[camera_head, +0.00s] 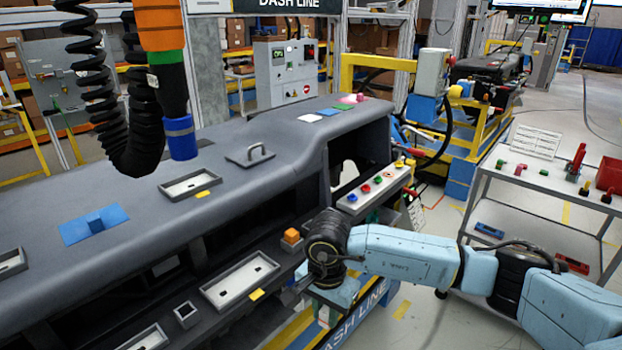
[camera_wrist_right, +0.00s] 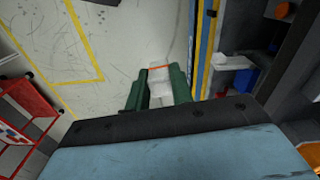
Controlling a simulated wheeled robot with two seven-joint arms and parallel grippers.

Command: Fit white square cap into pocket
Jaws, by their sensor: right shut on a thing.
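In the right wrist view, my right gripper (camera_wrist_right: 157,92) has its two green fingers shut on a white piece (camera_wrist_right: 160,80), which I take for the white square cap. An orange line runs across its far edge. The floor is behind it. In the head view, the right gripper (camera_head: 326,312) hangs in front of the dashboard's near edge, mostly hidden under my wrist. A small square grey pocket (camera_head: 186,313) is on the dashboard's lower ledge, left of the gripper and well apart from it. My left gripper is not in view.
A tool (camera_head: 170,80) hangs above. A shelf cart (camera_head: 545,180) stands right.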

